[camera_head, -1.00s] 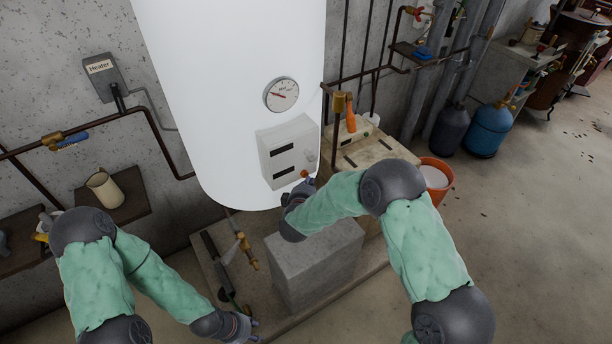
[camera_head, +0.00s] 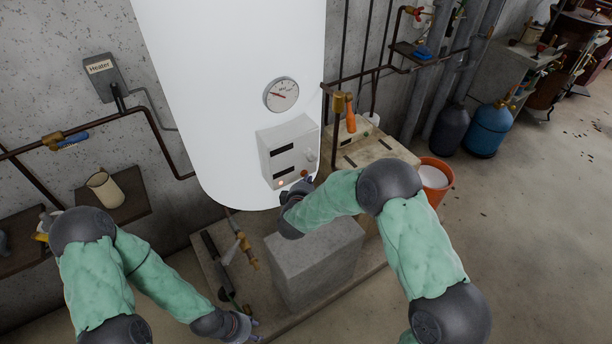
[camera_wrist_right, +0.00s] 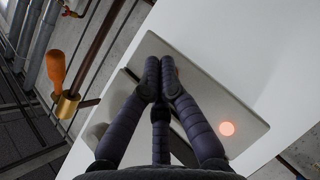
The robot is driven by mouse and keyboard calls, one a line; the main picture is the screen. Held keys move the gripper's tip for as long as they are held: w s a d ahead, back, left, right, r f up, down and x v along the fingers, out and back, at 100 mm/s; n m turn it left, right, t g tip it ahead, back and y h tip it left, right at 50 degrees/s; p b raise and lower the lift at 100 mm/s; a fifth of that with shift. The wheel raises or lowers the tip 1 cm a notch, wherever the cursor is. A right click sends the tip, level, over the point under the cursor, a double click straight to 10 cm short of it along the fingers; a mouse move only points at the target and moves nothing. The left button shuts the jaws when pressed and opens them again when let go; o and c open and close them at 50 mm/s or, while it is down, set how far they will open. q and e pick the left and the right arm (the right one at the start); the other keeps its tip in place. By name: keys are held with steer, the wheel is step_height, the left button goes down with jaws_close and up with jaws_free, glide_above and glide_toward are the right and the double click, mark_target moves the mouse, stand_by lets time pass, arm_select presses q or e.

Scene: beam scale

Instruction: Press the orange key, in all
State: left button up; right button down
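The white control panel (camera_head: 290,146) is on the front of the tall white heater tank. A small orange-red key (camera_head: 304,173) is at its lower right, just above the tip of my right gripper (camera_head: 299,187). In the right wrist view, the right gripper (camera_wrist_right: 160,76) has its fingers together over the panel, with nothing seen between them. A bit of orange (camera_wrist_right: 178,72) shows beside the fingertips; contact cannot be told. A round light (camera_wrist_right: 227,128) glows orange on the panel. My left gripper (camera_head: 247,326) hangs low at the left, away from the panel; its fingers are unclear.
A round gauge (camera_head: 281,95) is above the panel. A grey block (camera_head: 315,264) stands below the right forearm. A brown pipe with a brass valve and an orange handle (camera_head: 351,114) is right of the tank. Open floor lies to the right.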

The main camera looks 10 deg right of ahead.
steer(key=shift+s+d+p, duration=0.3)
steer(key=shift+s+p, duration=0.05)
steer(key=shift+s, duration=0.5)
steer(key=shift+s+d+p, duration=0.2)
steer(key=shift+s+d, duration=0.1)
steer(key=shift+s, duration=0.5)
steer(key=shift+s+d+p, duration=0.25)
steer(key=shift+s+d, duration=0.05)
steer(key=shift+s, duration=0.45)
steer(key=shift+s+d+p, duration=0.2)
steer(key=shift+s+d, duration=0.1)
steer(key=shift+s, duration=0.5)
steer(key=s+a+f+m+g+y+b, duration=0.35)
steer(key=s+f, duration=0.45)
steer(key=f, duration=0.5)
steer(key=s+a+f+m+g+y+b, duration=0.25)
steer(key=s+f+m+g+y, duration=0.2)
steer(key=s+f, duration=0.65)
steer(key=s+a+f+m+g+y+b, duration=0.1)
steer(key=s+f+m+g, duration=0.3)
steer(key=s, duration=0.6)
step_height(320, 180, down, 2)
steer(key=shift+a+g+b, duration=0.2)
steer(key=shift+g+b, duration=0.2)
steer(key=shift+b, duration=0.45)
